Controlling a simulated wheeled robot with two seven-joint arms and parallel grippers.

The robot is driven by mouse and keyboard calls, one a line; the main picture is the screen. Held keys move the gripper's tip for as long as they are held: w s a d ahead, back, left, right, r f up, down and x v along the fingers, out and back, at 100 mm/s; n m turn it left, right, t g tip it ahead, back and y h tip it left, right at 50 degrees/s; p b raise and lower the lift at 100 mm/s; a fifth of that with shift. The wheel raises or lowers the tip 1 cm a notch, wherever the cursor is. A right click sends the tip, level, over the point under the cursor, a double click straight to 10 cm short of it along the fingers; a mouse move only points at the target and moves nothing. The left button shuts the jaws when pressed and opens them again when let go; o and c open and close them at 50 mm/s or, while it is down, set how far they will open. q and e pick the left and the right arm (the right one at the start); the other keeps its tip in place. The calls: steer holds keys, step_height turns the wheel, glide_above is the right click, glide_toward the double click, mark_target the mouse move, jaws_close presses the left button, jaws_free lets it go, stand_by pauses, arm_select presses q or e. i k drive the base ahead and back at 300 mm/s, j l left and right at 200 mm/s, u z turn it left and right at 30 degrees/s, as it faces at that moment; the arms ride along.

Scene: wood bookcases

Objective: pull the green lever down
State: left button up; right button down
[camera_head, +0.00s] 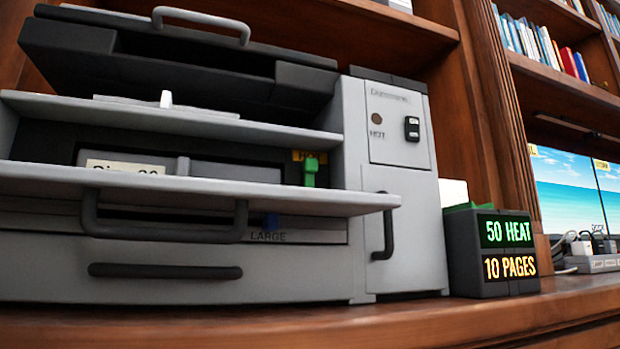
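The green lever (310,169) is a small upright tab inside the opened front of a grey machine (400,220). It sits at the right end of the opening, just below a yellow label (303,156). The lowered front panel (330,198) juts out below it, and the lever's lower end is close to that panel's far edge. Neither of my grippers is in view.
Dark handles (165,233) hang from the panel's front. A dark box (491,250) reading "50 HEAT" and "10 PAGES" stands right of the machine. Further right are a power strip (597,262) and screens (562,189). The wooden shelf (450,315) is clear in front.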

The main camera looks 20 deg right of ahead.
mark_target(309, 165)
steer(key=k, duration=1)
